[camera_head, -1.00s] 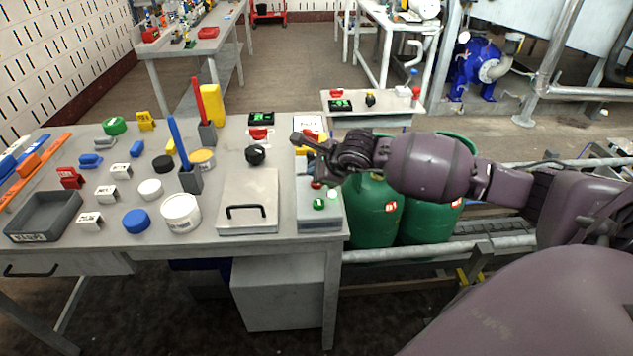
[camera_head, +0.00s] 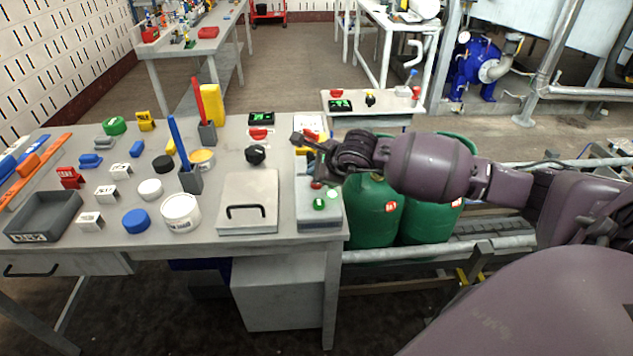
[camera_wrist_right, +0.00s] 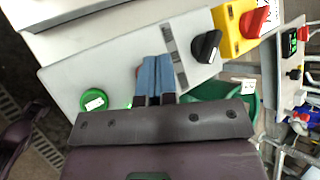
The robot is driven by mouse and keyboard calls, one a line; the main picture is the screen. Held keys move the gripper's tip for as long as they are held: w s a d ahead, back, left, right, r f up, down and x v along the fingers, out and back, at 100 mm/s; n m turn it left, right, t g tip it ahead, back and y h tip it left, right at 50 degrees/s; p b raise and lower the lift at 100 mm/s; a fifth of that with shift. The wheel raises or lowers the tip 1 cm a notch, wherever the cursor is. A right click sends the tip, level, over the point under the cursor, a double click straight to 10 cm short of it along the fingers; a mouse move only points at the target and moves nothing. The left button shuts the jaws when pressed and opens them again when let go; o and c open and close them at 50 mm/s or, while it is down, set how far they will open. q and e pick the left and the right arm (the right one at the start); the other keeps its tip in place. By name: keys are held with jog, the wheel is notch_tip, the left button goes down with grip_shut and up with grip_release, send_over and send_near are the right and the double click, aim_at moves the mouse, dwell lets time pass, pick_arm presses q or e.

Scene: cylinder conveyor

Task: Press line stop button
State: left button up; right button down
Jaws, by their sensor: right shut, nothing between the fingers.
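A grey control box (camera_head: 318,222) sits at the right edge of the table. It carries a green button (camera_head: 319,204) and a red button (camera_head: 316,185), which is partly covered by my right gripper (camera_head: 322,174). In the right wrist view, my right gripper's blue fingers (camera_wrist_right: 153,76) are together with nothing between them, over the box's top face. The green button (camera_wrist_right: 94,101) is left of the fingers and a black knob (camera_wrist_right: 206,46) is to their right. Only a sliver of red shows beside the fingertips; whether they touch the button cannot be told. My left gripper is out of view.
A yellow box with a red switch (camera_wrist_right: 262,20) stands beyond the black knob. A grey lidded panel with a handle (camera_head: 247,200) is left of the control box. Green drums (camera_head: 372,215) stand on the conveyor to the right. Several small items crowd the table's left.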

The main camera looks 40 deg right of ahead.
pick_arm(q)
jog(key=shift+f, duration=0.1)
pick_arm(e)
jog(key=shift+f, duration=0.1)
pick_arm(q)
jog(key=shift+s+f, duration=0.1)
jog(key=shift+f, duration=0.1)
pick_arm(e)
jog(key=shift+f, duration=0.3)
pick_arm(q)
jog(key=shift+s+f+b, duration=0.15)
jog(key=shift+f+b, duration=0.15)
jog(key=shift+b, duration=0.1)
pick_arm(e)
jog(key=shift+f, duration=0.5)
jog(key=shift+r, duration=0.1)
dwell(0.4)
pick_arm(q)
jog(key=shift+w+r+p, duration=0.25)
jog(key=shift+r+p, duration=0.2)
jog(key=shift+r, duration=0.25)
pick_arm(e)
jog(key=shift+r, duration=0.8)
jog(key=shift+r+p, duration=1.25)
jog(key=shift+r, duration=1.35)
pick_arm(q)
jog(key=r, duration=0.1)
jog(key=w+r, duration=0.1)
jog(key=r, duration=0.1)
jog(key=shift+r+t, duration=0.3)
